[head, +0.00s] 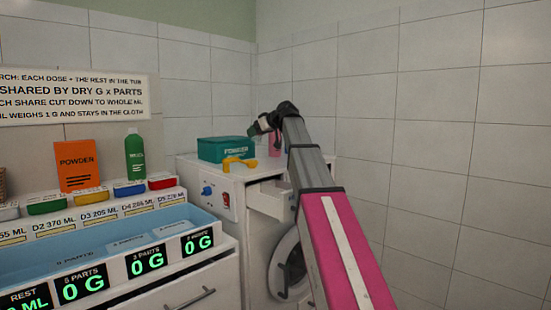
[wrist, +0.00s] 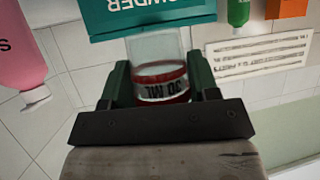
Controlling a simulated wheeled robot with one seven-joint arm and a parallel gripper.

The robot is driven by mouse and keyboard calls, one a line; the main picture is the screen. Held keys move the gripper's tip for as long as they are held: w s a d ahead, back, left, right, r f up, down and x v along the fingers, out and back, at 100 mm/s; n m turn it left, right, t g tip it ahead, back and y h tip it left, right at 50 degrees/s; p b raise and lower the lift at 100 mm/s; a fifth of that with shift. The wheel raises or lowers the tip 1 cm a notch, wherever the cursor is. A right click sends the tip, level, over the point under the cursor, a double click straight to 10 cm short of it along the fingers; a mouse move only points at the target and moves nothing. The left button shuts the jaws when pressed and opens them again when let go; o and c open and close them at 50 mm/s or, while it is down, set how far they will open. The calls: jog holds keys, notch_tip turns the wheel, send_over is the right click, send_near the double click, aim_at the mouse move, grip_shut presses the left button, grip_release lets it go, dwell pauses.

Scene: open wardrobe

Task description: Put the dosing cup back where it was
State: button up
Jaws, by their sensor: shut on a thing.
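In the wrist view my gripper (wrist: 160,85) is shut on the dosing cup (wrist: 160,68), a clear cup with a red band and dark lettering that partly reads "ML". The cup sits between the two dark green fingers. In the head view my gripper (head: 262,128) is above the washing machine top, near the teal powder box (head: 226,150). The cup is too small there to make out clearly. The teal box also shows beyond the cup in the wrist view (wrist: 140,15). What lies directly under the cup is hidden.
A yellow object (head: 239,163) lies in front of the teal box. A pink bottle (head: 275,145) stands behind my arm. The washing machine's drawer (head: 270,200) is pulled out. An orange powder box (head: 77,165) and green bottle (head: 135,157) stand left. White tiled walls close off the back and right.

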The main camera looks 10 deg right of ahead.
jog(key=d+f, duration=0.1)
jog(key=d, duration=0.2)
jog(key=w+d+f, duration=0.1)
jog(key=d+f, duration=0.1)
jog(key=d, duration=0.1)
jog(key=w+d+f, duration=0.1)
jog(key=d+f, duration=0.1)
jog(key=d, duration=0.1)
jog(key=shift+w+f, duration=0.25)
jog(key=shift+f, duration=2.05)
jog(key=shift+f, duration=0.1)
jog(key=o, duration=1)
jog(key=shift+c, duration=0.2)
jog(key=shift+s+d+r, duration=0.1)
jog(key=shift+r, duration=0.1)
jog(key=v, duration=1.1)
jog(key=shift+s+d, duration=0.2)
jog(key=shift+d, duration=0.05)
jog(key=shift+r, duration=0.15)
